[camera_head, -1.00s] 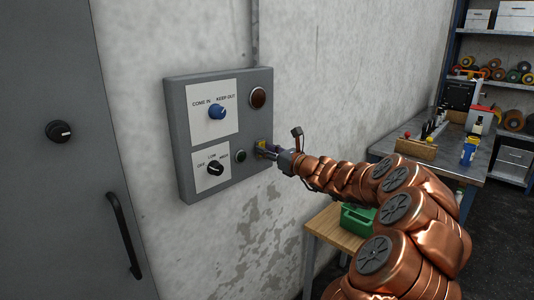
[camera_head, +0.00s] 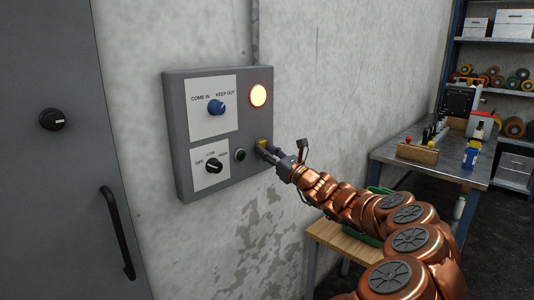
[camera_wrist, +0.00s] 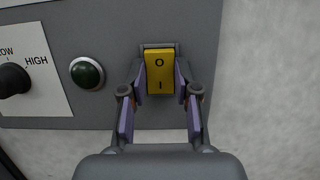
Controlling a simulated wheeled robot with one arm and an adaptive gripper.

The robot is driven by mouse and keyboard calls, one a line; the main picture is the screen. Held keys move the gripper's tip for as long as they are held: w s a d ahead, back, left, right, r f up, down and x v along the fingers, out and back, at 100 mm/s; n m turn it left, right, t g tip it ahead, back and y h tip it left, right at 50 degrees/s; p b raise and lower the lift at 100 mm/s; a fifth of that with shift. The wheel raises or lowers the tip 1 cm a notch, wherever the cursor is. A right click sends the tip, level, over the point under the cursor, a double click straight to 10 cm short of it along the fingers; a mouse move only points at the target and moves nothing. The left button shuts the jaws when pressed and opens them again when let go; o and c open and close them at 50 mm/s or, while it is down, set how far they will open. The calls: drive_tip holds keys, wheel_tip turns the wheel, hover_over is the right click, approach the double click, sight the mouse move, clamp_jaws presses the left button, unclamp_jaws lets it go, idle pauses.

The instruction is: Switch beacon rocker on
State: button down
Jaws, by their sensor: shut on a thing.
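The yellow beacon rocker (camera_wrist: 159,72), marked O above and I below, sits at the lower right of the grey control panel (camera_head: 182,130). It also shows in the head view (camera_head: 262,143), partly hidden by my gripper (camera_head: 266,150). In the wrist view my gripper (camera_wrist: 159,88) has its two purple-padded fingers on either side of the rocker, shut on it. Which half is pressed in is hard to tell. The beacon lamp (camera_head: 258,95) above it glows bright orange-white.
Left of the rocker are a green button (camera_head: 240,154), a black OFF/LOW/HIGH knob (camera_head: 213,165) and a blue COME IN/KEEP OUT knob (camera_head: 216,107). A grey door (camera_head: 70,200) stands at the left. A workbench (camera_head: 400,159) with tools is at the right.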

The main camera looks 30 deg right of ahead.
drive_tip(key=shift+r, duration=0.15)
drive_tip(key=c, duration=0.8)
unclamp_jaws()
drive_tip(key=shift+c, duration=0.2)
drive_tip(key=shift+s+f, duration=0.1)
drive_tip(key=shift+f, duration=0.1)
drive_tip(key=v, duration=1.1)
drive_tip(key=shift+s+d, duration=0.15)
drive_tip(key=shift+s, duration=0.2)
drive_tip(key=shift+f, duration=0.1)
